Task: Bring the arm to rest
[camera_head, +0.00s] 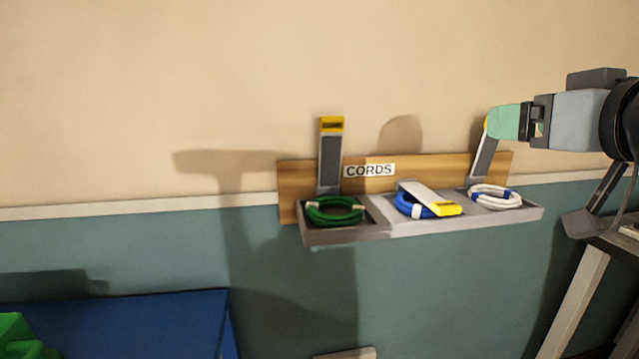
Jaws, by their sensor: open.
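My arm reaches in from the right edge, held out level at the upper right. My gripper (495,122), with mint-green fingers, is open and points left. It overlaps the top of the right grey flap (484,158), which leans upright with a yellow tip. I cannot tell whether they touch. No held object shows between the fingers, though the gap is seen side-on.
A wooden board with a "CORDS" label (369,170) carries a wall tray (345,236). It holds a green cord (335,218), a blue cord (408,205) under a lowered flap (432,197), and a white cord (494,202). The left flap (330,160) stands upright. A blue surface (150,325) is lower left.

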